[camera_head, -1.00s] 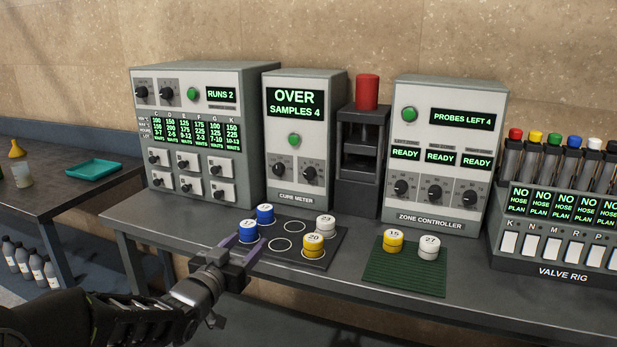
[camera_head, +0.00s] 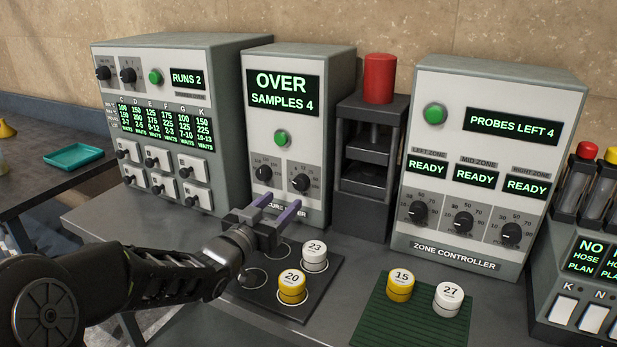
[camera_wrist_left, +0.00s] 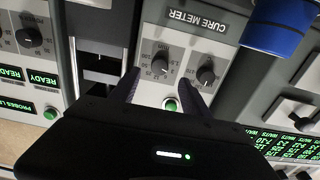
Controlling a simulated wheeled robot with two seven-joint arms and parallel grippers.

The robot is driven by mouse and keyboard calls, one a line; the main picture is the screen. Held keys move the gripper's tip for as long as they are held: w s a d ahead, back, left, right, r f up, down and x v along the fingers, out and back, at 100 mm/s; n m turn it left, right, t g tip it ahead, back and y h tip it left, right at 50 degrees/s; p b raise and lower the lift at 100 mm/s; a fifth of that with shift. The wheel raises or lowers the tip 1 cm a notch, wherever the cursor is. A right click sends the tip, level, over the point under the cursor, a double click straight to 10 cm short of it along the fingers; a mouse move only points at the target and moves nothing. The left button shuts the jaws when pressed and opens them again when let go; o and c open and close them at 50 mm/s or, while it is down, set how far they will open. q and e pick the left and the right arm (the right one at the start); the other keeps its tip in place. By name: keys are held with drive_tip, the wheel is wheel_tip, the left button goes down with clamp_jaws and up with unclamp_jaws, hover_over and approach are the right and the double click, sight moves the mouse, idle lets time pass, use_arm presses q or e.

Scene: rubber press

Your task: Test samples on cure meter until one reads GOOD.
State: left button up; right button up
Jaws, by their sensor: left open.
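The cure meter (camera_head: 301,112) stands at the back of the bench. Its display reads OVER, SAMPLES 4, above a green button (camera_head: 282,138) and two dials. My left gripper (camera_head: 282,200) is open and empty, in front of the meter's lower face. In the left wrist view the open fingers (camera_wrist_left: 158,78) point towards the meter's dials. A blue sample (camera_wrist_left: 275,25) shows close by at the upper right there. Yellow sample 20 (camera_head: 292,286) and white sample 23 (camera_head: 314,256) stand on the dark pad (camera_head: 322,285). Yellow sample 15 (camera_head: 401,285) and white sample 27 (camera_head: 448,299) stand on the green mat (camera_head: 398,325).
A press with a red top (camera_head: 379,80) stands right of the meter. A control box (camera_head: 172,110) reading RUNS 2 is at left. My left arm hides part of the pad.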

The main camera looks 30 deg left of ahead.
sight(299, 186)
use_arm(q)
drive_tip(key=shift+s, duration=0.1)
drive_tip(key=shift+w+p, duration=0.45)
drive_tip(key=shift+w, duration=3.5)
clamp_jaws()
